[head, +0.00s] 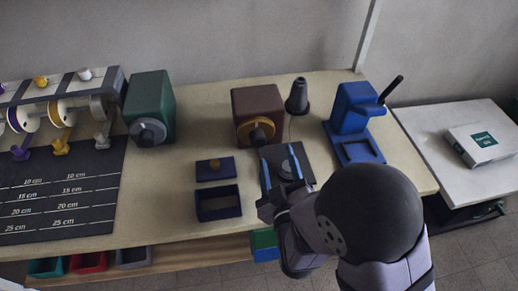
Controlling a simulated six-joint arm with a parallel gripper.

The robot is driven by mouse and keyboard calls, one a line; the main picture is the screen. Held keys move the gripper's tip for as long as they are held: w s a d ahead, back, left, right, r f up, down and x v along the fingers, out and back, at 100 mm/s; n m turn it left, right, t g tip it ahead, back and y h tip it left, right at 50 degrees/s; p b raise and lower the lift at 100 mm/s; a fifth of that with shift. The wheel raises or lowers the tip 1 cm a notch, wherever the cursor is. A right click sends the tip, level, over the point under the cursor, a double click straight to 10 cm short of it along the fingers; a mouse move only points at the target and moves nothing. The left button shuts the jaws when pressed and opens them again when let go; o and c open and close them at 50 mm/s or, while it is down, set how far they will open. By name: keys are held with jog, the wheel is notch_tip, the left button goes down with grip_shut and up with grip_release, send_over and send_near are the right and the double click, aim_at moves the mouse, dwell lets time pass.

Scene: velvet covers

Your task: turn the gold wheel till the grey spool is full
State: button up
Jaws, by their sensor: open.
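The gold wheel (260,133) is on the front of a brown box (256,102) near the middle of the bench. A small grey round piece (287,168) lies on a dark plate (306,163) in front of the box; I cannot tell whether it is the grey spool or how full it is. My gripper (281,174) is open over this plate, below and right of the gold wheel and apart from it. My arm hides the bench's front edge there.
A green box (150,98) with a grey wheel (148,132) stands left. A dark cone (297,96) and blue lever press (356,118) stand right. A navy tray (219,213) and lid (215,168) lie left of my gripper. White spools (62,112) hang on a rack, far left.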

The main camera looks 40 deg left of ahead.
aim_at(259, 144)
jog(key=s, duration=0.1)
jog(key=s+a+n+y, duration=0.1)
jog(key=s, duration=0.1)
jog(key=shift+s+a+r+n+y, duration=0.15)
jog(key=shift+s+a+n+y, duration=0.1)
jog(key=shift+a+n+y, duration=0.15)
jog(key=shift+w+a+r, duration=0.1)
jog(key=shift+w+a, duration=0.25)
jog(key=shift+w, duration=0.1)
jog(key=shift+p+x, duration=0.6)
jog(key=shift+x, duration=2.5)
jog(key=shift+c, duration=0.7)
jog(key=c, duration=0.9)
